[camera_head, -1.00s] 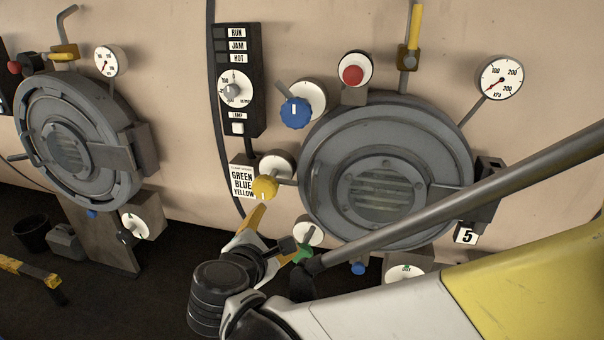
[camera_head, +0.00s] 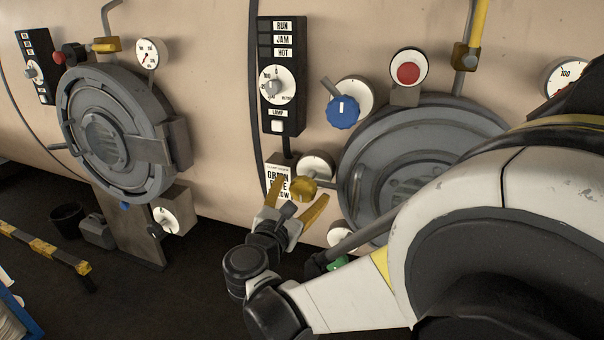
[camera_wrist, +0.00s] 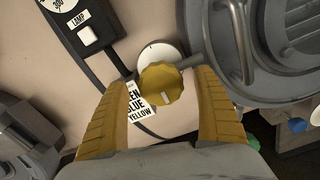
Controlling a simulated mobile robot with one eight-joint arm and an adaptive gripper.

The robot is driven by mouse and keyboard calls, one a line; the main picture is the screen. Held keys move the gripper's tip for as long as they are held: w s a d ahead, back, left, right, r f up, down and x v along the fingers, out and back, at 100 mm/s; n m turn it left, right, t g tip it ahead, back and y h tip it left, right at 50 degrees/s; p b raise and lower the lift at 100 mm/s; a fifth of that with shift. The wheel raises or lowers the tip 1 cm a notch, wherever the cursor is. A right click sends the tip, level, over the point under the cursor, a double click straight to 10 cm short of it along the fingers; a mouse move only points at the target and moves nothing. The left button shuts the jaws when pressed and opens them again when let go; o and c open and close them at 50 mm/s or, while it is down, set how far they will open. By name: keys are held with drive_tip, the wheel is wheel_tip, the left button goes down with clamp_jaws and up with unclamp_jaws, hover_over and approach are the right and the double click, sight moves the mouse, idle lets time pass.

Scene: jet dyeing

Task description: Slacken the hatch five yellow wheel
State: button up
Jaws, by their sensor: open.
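The yellow wheel (camera_head: 303,188) is a small scalloped knob with a white dial behind it, left of the near round hatch (camera_head: 415,160). In the wrist view the yellow wheel (camera_wrist: 163,85) shows a pale mark on its face. My gripper (camera_head: 296,197) is open, with its two yellow fingers just below the wheel. In the wrist view my gripper (camera_wrist: 172,88) has one finger to the left and one to the right of the wheel, with visible gaps. I cannot tell how deep the fingers reach. The hatch's number plate, seen earlier, is hidden behind my arm.
A blue wheel (camera_head: 342,112) and a red knob (camera_head: 408,73) sit above. A green wheel (camera_head: 338,263) is below, partly behind my arm. A colour-order label (camera_head: 279,180) and control panel (camera_head: 282,80) are left. A grey bar crosses beside my gripper. A second hatch (camera_head: 105,140) is further left.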

drive_tip(key=shift+w+d, duration=0.2)
drive_tip(key=shift+w, duration=0.25)
drive_tip(key=c, duration=1.2)
